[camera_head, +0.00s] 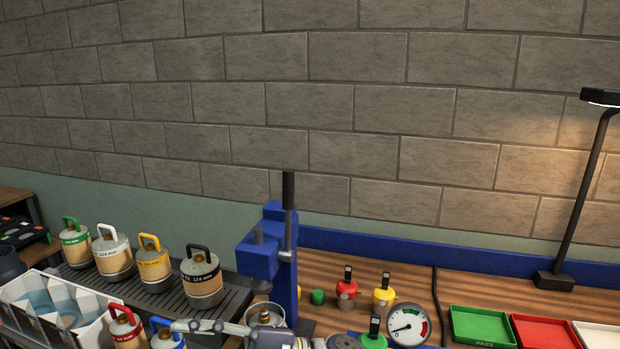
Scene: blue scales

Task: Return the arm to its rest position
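A grey arm reaches leftward along the bottom edge from the picture's middle, and I take it as my right one. Its gripper (182,325) shows side-on, its tip overlapping the blue-handled canister (163,340) in the picture. I cannot tell whether they touch or whether the fingers are open. Lower parts of the arm are cut off by the frame. My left gripper is not in view.
Canisters with green, white, yellow and black handles stand on a dark ribbed rack (150,295). A red-handled canister (126,328), white divided bin (30,290), blue press (268,248), gauge (408,325), coloured trays (482,326) and lamp (580,200) surround the arm.

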